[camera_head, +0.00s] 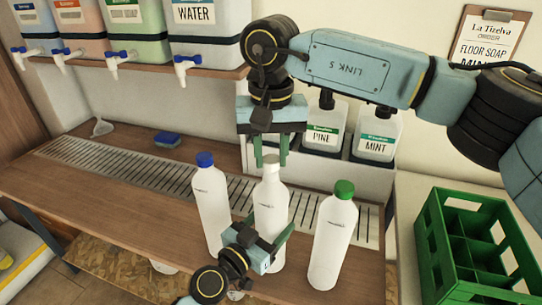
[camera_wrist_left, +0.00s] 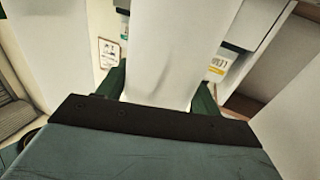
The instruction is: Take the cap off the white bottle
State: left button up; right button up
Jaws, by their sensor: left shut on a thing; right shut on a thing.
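The middle white bottle (camera_head: 270,208) stands upright at the front of the wooden counter, with a white cap (camera_head: 271,161) on its neck. My right gripper (camera_head: 271,160) comes down from above, with its green fingers shut on the cap. My left gripper (camera_head: 268,246) is shut around the lower body of this bottle from the front. In the left wrist view the bottle (camera_wrist_left: 168,45) fills the space between the fingers of the left gripper (camera_wrist_left: 162,95). The cap is outside that view.
A blue-capped bottle (camera_head: 211,203) stands close on the left and a green-capped bottle (camera_head: 333,235) on the right. Behind are a drain grate (camera_head: 150,172), a blue sponge (camera_head: 167,139) and PINE and MINT jugs (camera_head: 375,135). A green crate (camera_head: 470,250) stands at right.

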aim_at(271, 159)
jog(key=shift+r, duration=0.2)
jog(key=shift+r, duration=1.9)
pick_arm(q)
jog(key=o, duration=2)
jog(key=shift+c, duration=0.2)
